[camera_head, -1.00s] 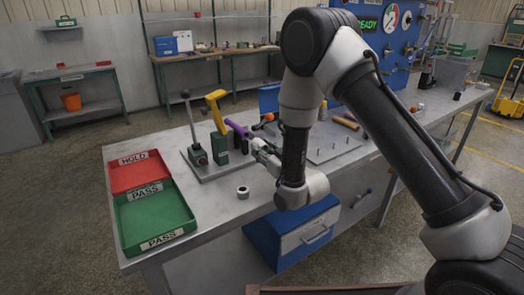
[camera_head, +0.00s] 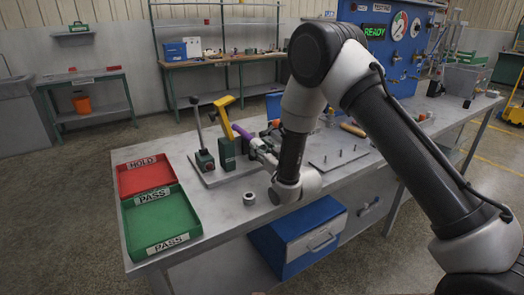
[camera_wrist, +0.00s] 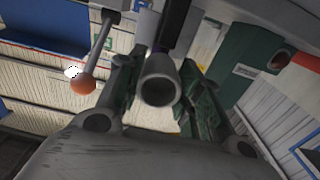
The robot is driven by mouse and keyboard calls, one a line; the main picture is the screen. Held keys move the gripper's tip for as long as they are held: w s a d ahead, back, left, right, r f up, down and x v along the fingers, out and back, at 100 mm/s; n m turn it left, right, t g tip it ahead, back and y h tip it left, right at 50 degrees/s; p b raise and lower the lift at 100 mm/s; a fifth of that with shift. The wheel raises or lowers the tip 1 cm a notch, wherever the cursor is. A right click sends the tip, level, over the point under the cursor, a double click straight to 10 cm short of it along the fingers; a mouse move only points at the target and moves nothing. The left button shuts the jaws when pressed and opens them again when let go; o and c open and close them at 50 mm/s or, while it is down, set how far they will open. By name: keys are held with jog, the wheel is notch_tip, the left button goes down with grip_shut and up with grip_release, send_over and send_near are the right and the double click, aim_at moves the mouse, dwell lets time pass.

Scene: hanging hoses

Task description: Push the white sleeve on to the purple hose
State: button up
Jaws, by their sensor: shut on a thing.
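The purple hose (camera_head: 242,132) sticks out from a clamp stand with a yellow handle (camera_head: 222,105) on the bench, its free end toward my gripper (camera_head: 260,150). In the wrist view my gripper (camera_wrist: 158,95) is shut on a pale grey-white sleeve (camera_wrist: 160,66), whose dark open end faces the camera. A dark purple strip of the hose (camera_wrist: 175,22) shows just beyond the sleeve, roughly in line with it. The sleeve hides the hose's end, so I cannot tell how far the hose is inside it. In the head view my gripper is close against the hose's end.
A lever with a dark knob (camera_head: 195,100) stands left of the clamp. A red HOLD tray (camera_head: 143,177) and a green PASS tray (camera_head: 160,222) sit at the bench's left end. A small pale ring (camera_head: 249,198) lies near the front edge. A pegged plate (camera_head: 335,160) is to the right.

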jog(key=shift+x, duration=1.7)
dwell(2.6)
jog(key=shift+w+r, duration=0.1)
jog(key=shift+c, duration=0.8)
jog(key=o, duration=1.2)
jog(key=shift+a, duration=0.1)
jog(key=shift+c, duration=0.2)
